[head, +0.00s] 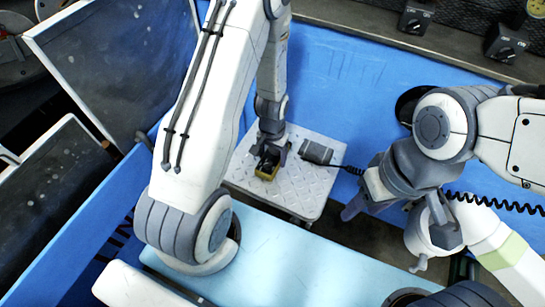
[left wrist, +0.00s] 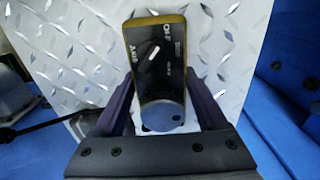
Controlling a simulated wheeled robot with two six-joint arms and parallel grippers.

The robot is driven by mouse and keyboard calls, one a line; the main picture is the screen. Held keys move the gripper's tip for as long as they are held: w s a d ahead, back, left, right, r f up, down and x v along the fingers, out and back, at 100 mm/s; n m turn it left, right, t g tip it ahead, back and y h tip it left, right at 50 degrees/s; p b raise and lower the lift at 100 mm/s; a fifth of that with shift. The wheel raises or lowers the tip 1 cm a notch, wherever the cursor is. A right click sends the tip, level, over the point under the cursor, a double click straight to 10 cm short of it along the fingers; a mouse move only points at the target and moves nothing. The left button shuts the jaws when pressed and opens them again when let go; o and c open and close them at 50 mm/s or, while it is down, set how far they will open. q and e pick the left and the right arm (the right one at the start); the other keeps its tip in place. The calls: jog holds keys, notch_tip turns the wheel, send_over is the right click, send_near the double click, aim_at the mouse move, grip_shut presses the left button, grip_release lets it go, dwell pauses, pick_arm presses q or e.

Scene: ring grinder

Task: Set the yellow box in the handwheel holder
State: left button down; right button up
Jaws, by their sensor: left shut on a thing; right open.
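The yellow box (head: 266,172) is small, with a yellow rim and a black face. In the left wrist view the box (left wrist: 156,52) shows a knob, white markings and a round grey dial at its near end. My left gripper (head: 270,160) is shut on it, one finger on each side. The box is at or just above a metal tread plate (head: 298,187); I cannot tell if it touches. My right gripper (head: 400,212) is open and empty, to the right of the plate. I cannot identify the handwheel holder with certainty.
A dark grey block (head: 317,152) with a black cable sits on the plate, right of the box. A blue wall (head: 355,85) stands behind, with black control boxes (head: 505,43) above it. A light blue surface (head: 290,258) lies in front. The plate's front part is clear.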

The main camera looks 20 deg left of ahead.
pick_arm(q)
jog(key=shift+c, duration=1.8)
grip_release()
jog(key=shift+f, duration=0.1)
jog(key=o, duration=0.4)
jog(key=shift+c, duration=0.2)
